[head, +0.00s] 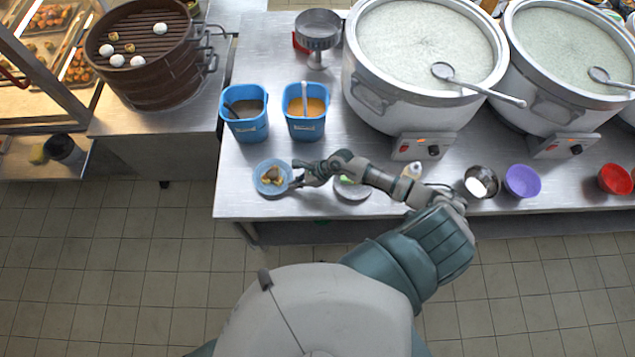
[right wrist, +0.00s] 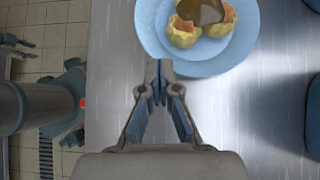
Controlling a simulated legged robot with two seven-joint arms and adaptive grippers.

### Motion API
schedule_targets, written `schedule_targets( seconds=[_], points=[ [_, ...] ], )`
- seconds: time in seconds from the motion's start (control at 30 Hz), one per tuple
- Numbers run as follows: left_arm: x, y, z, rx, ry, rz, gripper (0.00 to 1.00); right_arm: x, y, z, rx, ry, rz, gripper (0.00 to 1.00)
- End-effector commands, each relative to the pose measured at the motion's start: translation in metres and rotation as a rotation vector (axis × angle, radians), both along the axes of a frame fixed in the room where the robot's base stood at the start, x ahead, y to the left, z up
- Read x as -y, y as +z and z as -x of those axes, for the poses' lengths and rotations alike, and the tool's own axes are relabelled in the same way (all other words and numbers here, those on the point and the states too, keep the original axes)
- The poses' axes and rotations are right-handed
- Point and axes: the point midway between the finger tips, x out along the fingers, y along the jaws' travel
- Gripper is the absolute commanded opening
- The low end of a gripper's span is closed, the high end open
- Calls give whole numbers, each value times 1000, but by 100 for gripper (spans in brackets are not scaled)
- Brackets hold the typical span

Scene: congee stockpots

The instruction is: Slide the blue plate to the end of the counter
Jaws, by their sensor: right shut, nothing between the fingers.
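The blue plate (head: 272,178) with dumplings and brown sauce on it lies on the metal counter (head: 235,185), near its left end. It also shows at the top of the right wrist view (right wrist: 158,38). My right gripper (head: 297,175) is at the plate's right side in the head view, its fingers shut and empty. In the right wrist view the fingertips (right wrist: 159,68) are just beside the plate's rim; I cannot tell whether they touch it. My left gripper is not in view.
Two blue tubs (head: 245,127) (head: 306,128) stand behind the plate. A dish (head: 351,190) lies partly under my right arm. Large congee pots (head: 425,60) stand at the back. A purple bowl (head: 522,181) is to the right. Bare counter lies left of the plate.

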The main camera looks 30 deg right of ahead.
Motion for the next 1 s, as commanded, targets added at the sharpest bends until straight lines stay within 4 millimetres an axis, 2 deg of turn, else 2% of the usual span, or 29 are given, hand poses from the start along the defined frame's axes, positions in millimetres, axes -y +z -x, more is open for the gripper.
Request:
schedule_targets(
  seconds=[0.03,0.2,0.3,1.0],
  points=[
    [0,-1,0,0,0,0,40,-14,1,-9,4,1,-2,0],
    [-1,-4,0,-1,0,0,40,-58,0,-33,3,1,-3,0],
    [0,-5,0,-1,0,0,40,-73,-1,-42,1,0,1,0],
    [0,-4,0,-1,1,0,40,-72,0,-40,0,-1,0,0]
  ],
)
